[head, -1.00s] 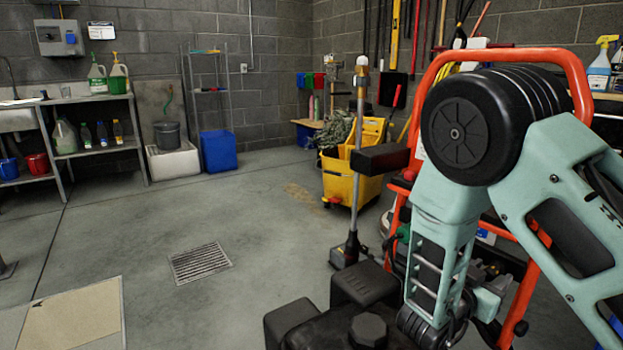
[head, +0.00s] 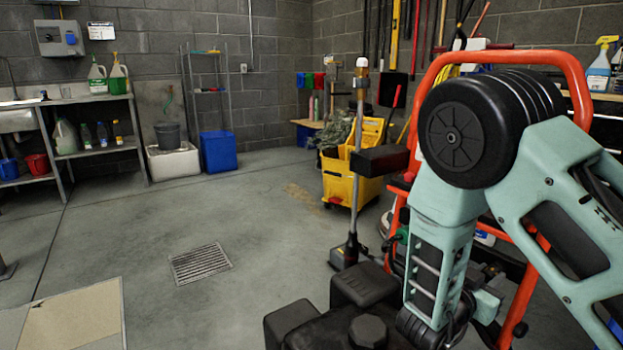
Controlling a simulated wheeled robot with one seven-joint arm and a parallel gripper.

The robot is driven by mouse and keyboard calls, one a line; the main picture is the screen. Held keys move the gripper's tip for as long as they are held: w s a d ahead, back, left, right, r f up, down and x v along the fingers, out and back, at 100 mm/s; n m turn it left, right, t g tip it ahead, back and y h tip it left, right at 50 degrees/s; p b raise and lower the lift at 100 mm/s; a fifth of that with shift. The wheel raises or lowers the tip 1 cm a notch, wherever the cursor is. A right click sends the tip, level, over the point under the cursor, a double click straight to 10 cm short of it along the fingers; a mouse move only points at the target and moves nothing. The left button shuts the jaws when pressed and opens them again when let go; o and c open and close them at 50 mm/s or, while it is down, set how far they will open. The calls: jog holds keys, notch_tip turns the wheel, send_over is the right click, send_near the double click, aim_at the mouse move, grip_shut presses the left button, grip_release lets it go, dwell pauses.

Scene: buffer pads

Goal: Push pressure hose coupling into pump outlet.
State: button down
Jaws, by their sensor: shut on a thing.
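My gripper (head: 485,303) shows only in part at the lower right of the head view, beyond my wrist joint and low beside the orange-framed machine (head: 441,60). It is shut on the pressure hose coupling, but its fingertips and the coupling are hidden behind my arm. I cannot make out the pump outlet; my arm covers much of the machine's lower part. A small green part (head: 402,233) shows on the machine's left side, just left of my forearm. Whether the coupling touches the outlet cannot be seen.
A yellow mop bucket (head: 352,183) stands behind the machine. An upright pole with a dark foot (head: 350,252) stands left of my arm. A floor drain (head: 200,262) lies in open concrete floor. Shelves with bottles (head: 95,150) line the left wall.

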jog(key=shift+p+v, duration=0.65)
jog(key=shift+v, duration=2.35)
